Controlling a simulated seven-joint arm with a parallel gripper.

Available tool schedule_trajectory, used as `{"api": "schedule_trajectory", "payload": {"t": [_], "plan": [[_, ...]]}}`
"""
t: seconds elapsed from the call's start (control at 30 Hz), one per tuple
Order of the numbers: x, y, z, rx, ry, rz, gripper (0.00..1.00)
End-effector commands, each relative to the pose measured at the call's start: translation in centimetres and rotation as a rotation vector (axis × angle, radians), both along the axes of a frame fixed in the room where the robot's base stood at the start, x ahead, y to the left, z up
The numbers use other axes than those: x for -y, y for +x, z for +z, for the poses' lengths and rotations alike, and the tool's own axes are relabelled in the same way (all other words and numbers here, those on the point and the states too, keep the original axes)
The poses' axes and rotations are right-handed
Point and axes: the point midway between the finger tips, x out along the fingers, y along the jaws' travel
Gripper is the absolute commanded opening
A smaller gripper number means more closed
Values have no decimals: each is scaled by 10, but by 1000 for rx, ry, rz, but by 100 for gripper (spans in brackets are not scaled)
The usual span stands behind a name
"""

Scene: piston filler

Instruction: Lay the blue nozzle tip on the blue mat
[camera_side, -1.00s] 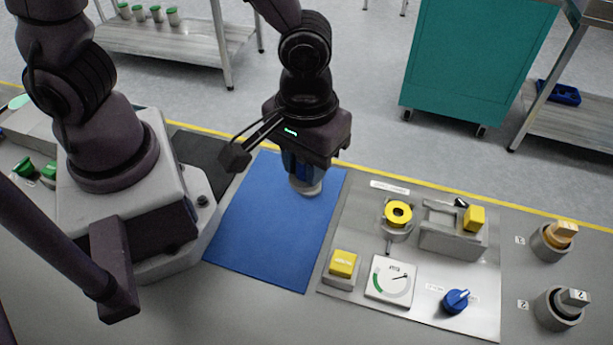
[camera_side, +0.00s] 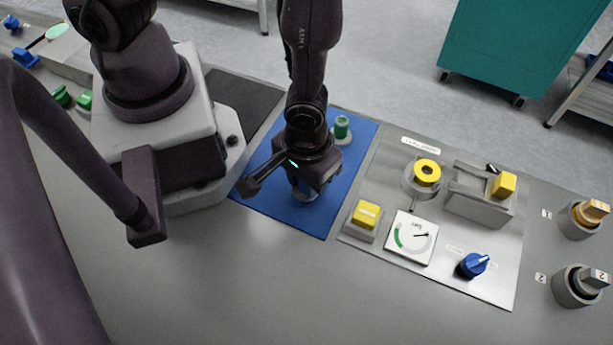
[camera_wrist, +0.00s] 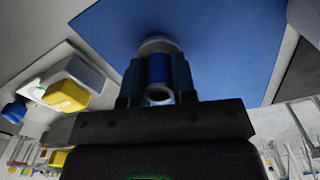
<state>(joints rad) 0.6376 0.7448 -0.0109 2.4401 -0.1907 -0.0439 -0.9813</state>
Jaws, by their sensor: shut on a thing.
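My gripper (camera_side: 305,180) points down over the near part of the blue mat (camera_side: 265,190), shut on the blue nozzle tip. In the wrist view the nozzle tip's blue body (camera_wrist: 159,68) sits between the two fingers, with a pale ring at the near end and a pale round flange at the far end. The mat also fills much of the wrist view (camera_wrist: 225,45).
A green tip on a pale base (camera_side: 342,129) stands at the mat's far right corner. Right of the mat is a panel with a yellow button (camera_side: 366,214), a gauge (camera_side: 411,237), a blue knob (camera_side: 474,265) and a yellow-ringed fitting (camera_side: 426,173). The mat's left part is clear.

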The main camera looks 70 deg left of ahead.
Motion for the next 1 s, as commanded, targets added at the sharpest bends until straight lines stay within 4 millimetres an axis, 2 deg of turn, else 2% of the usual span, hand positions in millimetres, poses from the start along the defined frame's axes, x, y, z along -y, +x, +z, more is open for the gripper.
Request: {"api": "schedule_trajectory", "payload": {"t": [0.1,0.47,0.5,0.6,0.87,1.0], "plan": [[0,0,-8,0,-1,0,0],[0,0,-11,-1,-1,0,0],[0,0,-11,0,-1,-1,32],[0,0,-10,0,-1,-1,51],[0,0,-10,0,-1,-1,51],[1,1,-2,2,-2,-2,51]]}}
